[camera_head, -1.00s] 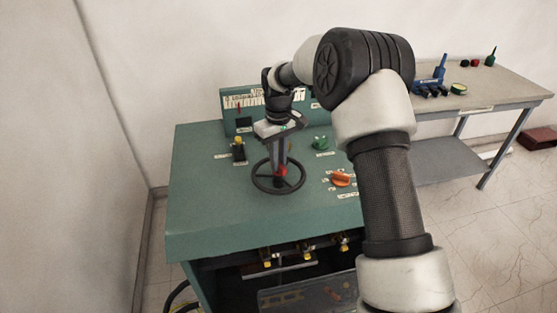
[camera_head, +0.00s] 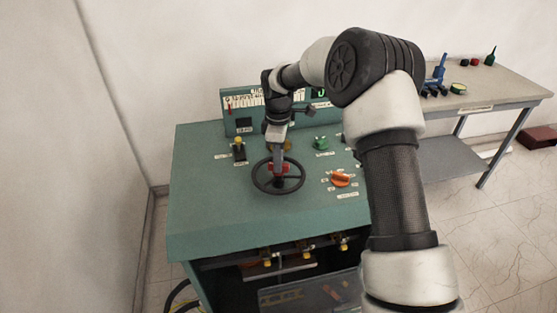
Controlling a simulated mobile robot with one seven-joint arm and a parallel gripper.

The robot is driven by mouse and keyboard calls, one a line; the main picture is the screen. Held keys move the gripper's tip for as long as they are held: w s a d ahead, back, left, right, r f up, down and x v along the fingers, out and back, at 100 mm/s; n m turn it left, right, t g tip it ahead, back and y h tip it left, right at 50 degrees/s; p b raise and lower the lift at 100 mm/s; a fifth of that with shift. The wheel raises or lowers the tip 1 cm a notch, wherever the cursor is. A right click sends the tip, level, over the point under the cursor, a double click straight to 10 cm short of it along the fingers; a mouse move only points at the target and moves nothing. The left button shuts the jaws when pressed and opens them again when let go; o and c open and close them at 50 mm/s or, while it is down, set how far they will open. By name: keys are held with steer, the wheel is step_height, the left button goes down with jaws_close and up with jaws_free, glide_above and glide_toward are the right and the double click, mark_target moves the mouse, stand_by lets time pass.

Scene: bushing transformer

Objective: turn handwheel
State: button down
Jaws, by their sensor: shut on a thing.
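The handwheel (camera_head: 278,192) is a black ring with spokes. It lies flat on the green sloped top of the console (camera_head: 210,200), left of centre in the head view. My gripper (camera_head: 279,169) points down at the wheel's hub from above and is shut on the handwheel. Red parts show around the fingertips at the hub. The exact contact of the fingers is too small to tell, and the gripper hides part of the hub and the far spokes.
A green knob (camera_head: 320,143) and an orange knob (camera_head: 341,180) stand right of the wheel. A black and yellow switch (camera_head: 239,150) is to its left. An upright panel (camera_head: 240,108) borders the console's back. A workbench (camera_head: 495,90) with tools stands at the right.

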steer(key=shift+r+n, duration=0.1)
steer(key=shift+n, duration=0.3)
steer(key=c, duration=1.7)
jaws_free()
step_height(320, 180, up, 17)
steer(key=shift+r, duration=0.2)
